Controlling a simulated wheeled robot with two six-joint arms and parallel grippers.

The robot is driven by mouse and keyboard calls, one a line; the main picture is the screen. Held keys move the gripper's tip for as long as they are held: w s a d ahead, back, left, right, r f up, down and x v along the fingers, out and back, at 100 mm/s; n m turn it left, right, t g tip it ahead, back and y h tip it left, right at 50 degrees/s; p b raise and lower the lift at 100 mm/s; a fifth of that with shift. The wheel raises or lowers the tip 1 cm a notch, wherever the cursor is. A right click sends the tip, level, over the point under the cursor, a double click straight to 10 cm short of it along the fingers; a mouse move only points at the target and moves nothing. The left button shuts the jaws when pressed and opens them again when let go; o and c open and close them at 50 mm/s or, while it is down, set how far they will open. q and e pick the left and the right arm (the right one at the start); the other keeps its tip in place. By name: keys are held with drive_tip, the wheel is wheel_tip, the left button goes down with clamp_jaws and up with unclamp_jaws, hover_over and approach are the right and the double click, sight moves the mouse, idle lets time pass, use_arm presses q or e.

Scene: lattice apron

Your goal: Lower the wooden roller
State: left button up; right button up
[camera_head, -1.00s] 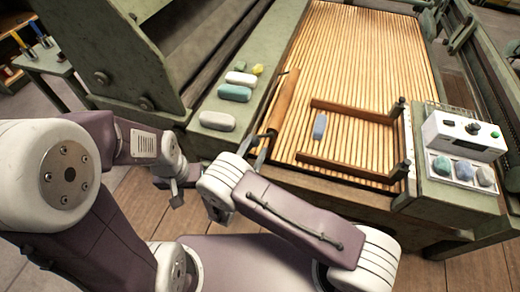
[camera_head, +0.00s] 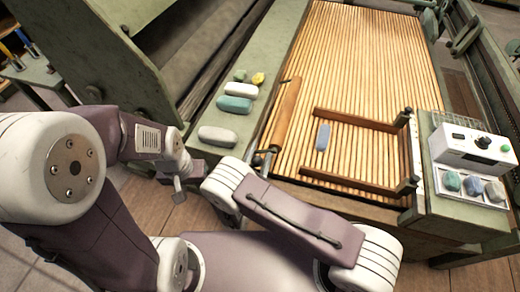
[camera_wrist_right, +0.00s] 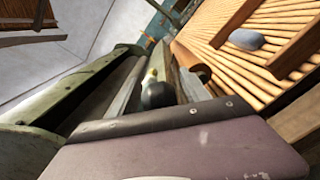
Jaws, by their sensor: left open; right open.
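The wooden roller (camera_head: 285,112) is a brown cylinder lying along the left edge of the slatted bed (camera_head: 365,55). Its near end also shows in the right wrist view (camera_wrist_right: 192,62). My right gripper (camera_head: 262,158) is at the near end of the roller, mostly hidden by my own arm. My left gripper (camera_head: 178,192) is open and empty, over the floor left of the right arm.
A wooden frame (camera_head: 355,118) with a blue-grey block (camera_head: 323,136) lies on the bed. Several pale and coloured blocks (camera_head: 235,104) rest on the green side ledge. A white control box (camera_head: 470,147) and a tray of stones (camera_head: 473,188) stand at right.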

drive_tip(key=shift+c, duration=0.3)
clamp_jaws()
idle(1.1)
